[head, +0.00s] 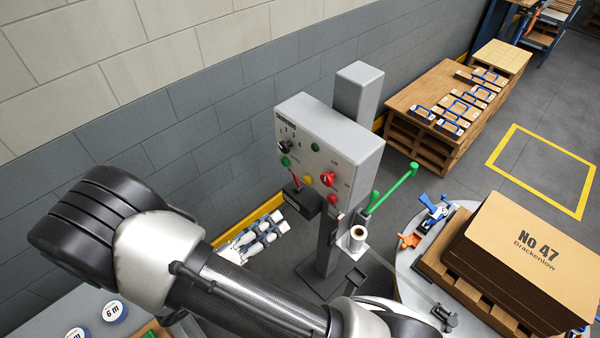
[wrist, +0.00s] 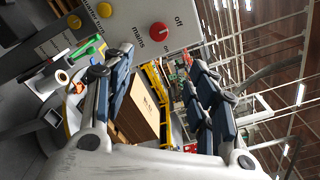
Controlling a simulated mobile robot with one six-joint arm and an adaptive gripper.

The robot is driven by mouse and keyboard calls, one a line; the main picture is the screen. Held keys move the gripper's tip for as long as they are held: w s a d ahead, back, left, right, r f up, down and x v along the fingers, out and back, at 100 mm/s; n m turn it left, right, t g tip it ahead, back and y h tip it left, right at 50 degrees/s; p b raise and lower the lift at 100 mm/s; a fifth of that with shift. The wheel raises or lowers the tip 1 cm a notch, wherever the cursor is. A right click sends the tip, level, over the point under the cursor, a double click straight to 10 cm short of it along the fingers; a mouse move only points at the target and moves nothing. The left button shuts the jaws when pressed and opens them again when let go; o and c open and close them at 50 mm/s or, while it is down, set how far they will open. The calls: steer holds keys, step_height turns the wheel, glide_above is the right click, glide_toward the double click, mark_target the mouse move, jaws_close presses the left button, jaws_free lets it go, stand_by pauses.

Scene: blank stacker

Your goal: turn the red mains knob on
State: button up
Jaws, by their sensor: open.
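The red mains knob (head: 327,179) sits on the grey control panel (head: 345,150), on the face turned toward me. In the wrist view the red knob (wrist: 158,34) is at the top centre, with "mains", "off" and part of another label beside it. It has a small pale mark; I cannot tell which label that points to. My gripper (head: 284,222) is open and empty, low in front of the panel and apart from the knob. Its two fingers (wrist: 160,64) stand wide apart in the wrist view, with the knob above and beyond their tips.
The panel also carries a black selector (head: 286,147), a red-handled lever (head: 296,182), and several small green, yellow and red buttons. Green handles (head: 400,187) stick out at its right. A roll (head: 357,236) stands below. A cardboard stack (head: 530,240) on a pallet is at right.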

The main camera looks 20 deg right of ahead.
glide_toward(325, 181)
steer(key=shift+n, duration=0.3)
steer(key=x, duration=0.8)
steer(key=shift+d, duration=0.15)
steer(key=shift+c, duration=0.5)
steer(key=c, duration=1)
